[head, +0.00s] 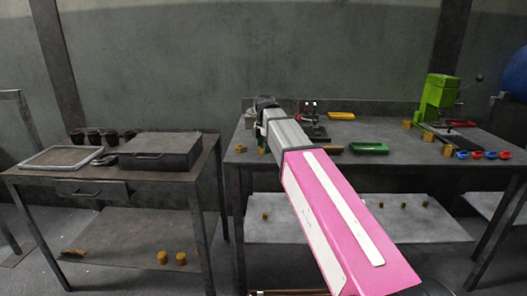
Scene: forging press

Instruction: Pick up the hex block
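Several small yellow-brown blocks lie on the right workbench (400,165). One block (241,148) is near the bench's left edge, by the end of my arm. Others are at the right, such as one block (428,137) near the green press and another (447,151) nearer the front edge. They are too small to tell which one is hexagonal. My gripper (262,132) is at the far end of my pink and grey arm, over the left part of this bench. Its fingers are mostly hidden or too small to make out, so I cannot tell whether it holds anything.
A green press (438,98) stands at the back right. A green tray (369,148) and a yellow tray (341,116) lie mid-bench. Red and blue small cups (477,155) sit at the right front. The left table holds a dark case (160,152) and a pale-rimmed tray (28,163).

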